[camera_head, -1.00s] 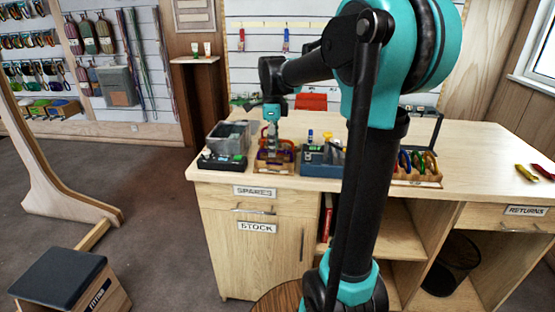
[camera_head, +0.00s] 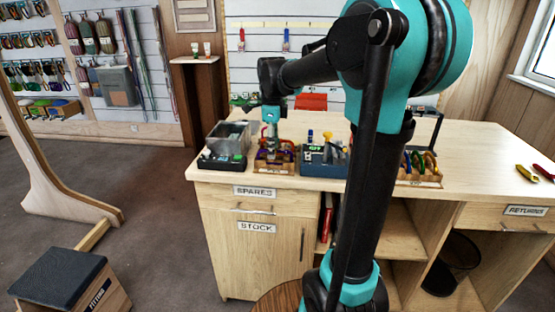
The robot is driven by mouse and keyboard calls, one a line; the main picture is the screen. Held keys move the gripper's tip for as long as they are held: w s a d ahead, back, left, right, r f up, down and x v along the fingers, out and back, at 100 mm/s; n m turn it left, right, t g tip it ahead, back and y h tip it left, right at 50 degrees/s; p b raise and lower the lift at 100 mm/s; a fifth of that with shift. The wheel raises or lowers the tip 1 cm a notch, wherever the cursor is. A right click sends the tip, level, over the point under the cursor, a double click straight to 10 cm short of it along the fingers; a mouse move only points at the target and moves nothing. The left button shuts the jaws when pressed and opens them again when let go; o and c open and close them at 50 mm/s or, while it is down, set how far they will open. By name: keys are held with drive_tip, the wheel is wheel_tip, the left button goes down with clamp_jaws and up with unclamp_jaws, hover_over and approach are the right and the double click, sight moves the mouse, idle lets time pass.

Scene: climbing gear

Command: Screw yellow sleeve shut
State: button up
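A wooden rack of carabiners (camera_head: 275,166) stands near the counter's front edge, left of my arm. Several carabiners stand in it, and a purple one shows at its front. My gripper (camera_head: 271,136) points down just above and behind this rack. At this size I cannot tell whether its fingers are open or touch a carabiner. I cannot make out a yellow sleeve on any carabiner here. A second wooden rack (camera_head: 419,182) with green, orange and other carabiners stands right of my arm, which partly hides it.
A grey bin with a dark device (camera_head: 222,162) stands left of the first rack. A blue box (camera_head: 318,169) with small tools stands right of it. Yellow and red carabiners (camera_head: 527,173) lie at the counter's right end. The counter's right half (camera_head: 480,150) is mostly clear.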

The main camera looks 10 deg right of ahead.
drive_tip(key=shift+f, duration=1.45)
drive_tip(key=shift+w+d, duration=0.25)
drive_tip(key=shift+w, duration=0.4)
drive_tip(key=shift+r, duration=0.2)
drive_tip(key=shift+r, duration=1.25)
